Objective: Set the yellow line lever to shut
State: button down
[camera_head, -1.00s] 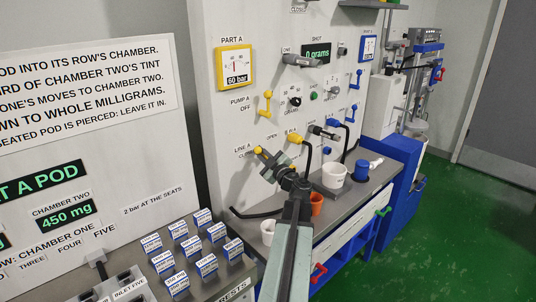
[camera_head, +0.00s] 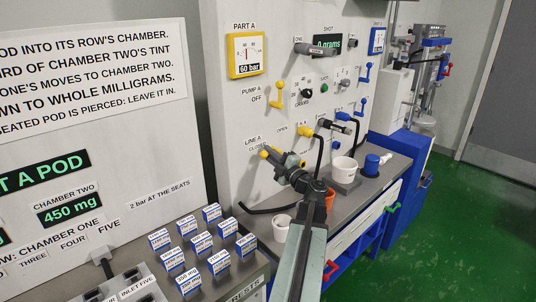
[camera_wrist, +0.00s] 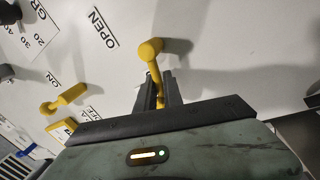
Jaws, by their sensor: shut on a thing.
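The yellow line lever (camera_head: 265,153) is on the white panel beside the "LINE A" label, with "CLOSED" printed near it and "OPEN" further right. In the head view my gripper (camera_head: 280,160) is at the lever and covers most of its handle. In the wrist view the lever's yellow knob and arm (camera_wrist: 151,50) stand out from the panel. Its handle runs down between the two dark fingers of my gripper (camera_wrist: 158,95), which are shut on it. The lever's exact angle against the labels is hard to tell.
A yellow pump A lever (camera_head: 278,93) is above, and a yellow fitting with a black hose (camera_head: 306,132) is to the right. Below are a white cup (camera_head: 344,168) and an orange cup (camera_head: 329,197) on the bench. Several labelled pods (camera_head: 189,250) stand at lower left.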

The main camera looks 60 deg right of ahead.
jog(key=shift+a, duration=0.25)
jog(key=c, duration=1.5)
grip_release()
jog(key=shift+s+a+r, duration=0.1)
jog(key=shift+a+r, duration=0.05)
jog(key=b+v, duration=0.1)
jog(key=v, duration=0.6)
jog(key=shift+s, duration=0.35)
